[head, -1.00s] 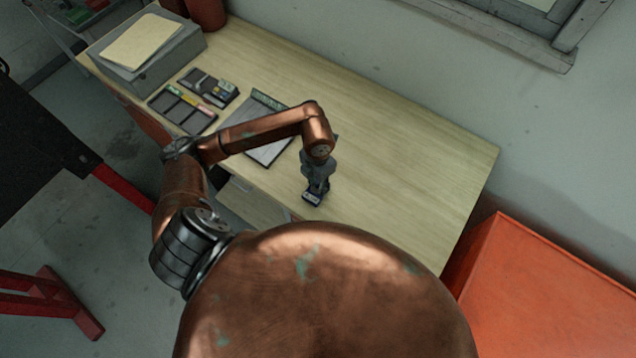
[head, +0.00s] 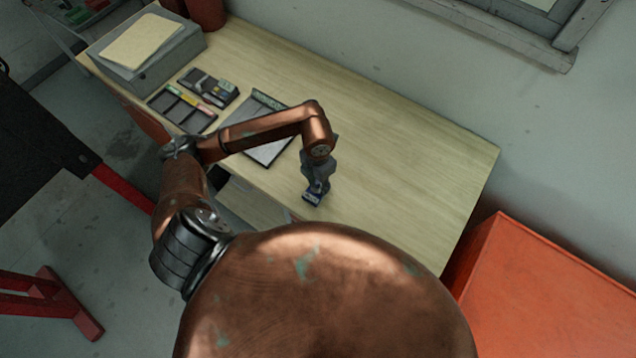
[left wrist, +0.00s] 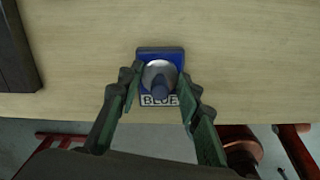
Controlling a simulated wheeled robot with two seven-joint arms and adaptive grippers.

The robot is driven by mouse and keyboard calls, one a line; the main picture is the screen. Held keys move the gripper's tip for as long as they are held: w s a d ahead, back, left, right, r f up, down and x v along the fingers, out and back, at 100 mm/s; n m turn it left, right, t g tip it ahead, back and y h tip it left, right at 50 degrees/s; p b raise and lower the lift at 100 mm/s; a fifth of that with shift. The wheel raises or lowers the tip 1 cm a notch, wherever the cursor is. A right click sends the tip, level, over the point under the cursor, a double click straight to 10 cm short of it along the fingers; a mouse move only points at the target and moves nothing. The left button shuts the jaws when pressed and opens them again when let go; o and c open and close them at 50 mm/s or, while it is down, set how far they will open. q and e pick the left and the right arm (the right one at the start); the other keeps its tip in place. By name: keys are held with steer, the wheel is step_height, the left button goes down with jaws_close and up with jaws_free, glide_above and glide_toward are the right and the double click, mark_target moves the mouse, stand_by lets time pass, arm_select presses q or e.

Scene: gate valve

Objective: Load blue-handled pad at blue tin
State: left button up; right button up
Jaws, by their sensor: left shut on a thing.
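The blue tin (left wrist: 142,54) is a small square blue holder with a front label reading BLUE, at the table's near edge. It also shows in the head view (head: 312,198), just below my left gripper (head: 317,187). My left gripper (left wrist: 159,80) is shut on this pad, with a finger on each side. I cannot tell whether the pad's underside touches the tin. My right gripper is in neither view.
A clipboard (head: 268,152), a compartment tray (head: 182,108) and a dark holder with small items (head: 209,87) lie to the left on the wooden table (head: 410,160). A grey box (head: 165,62) stands farther left. The table's right side is clear. An orange cabinet (head: 550,290) stands at right.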

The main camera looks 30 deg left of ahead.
arm_select(q)
steer(key=shift+r+p, duration=1.1)
steer(key=shift+r, duration=0.85)
steer(key=shift+r+p, duration=0.8)
steer(key=shift+r, duration=0.8)
steer(key=shift+f, duration=0.1)
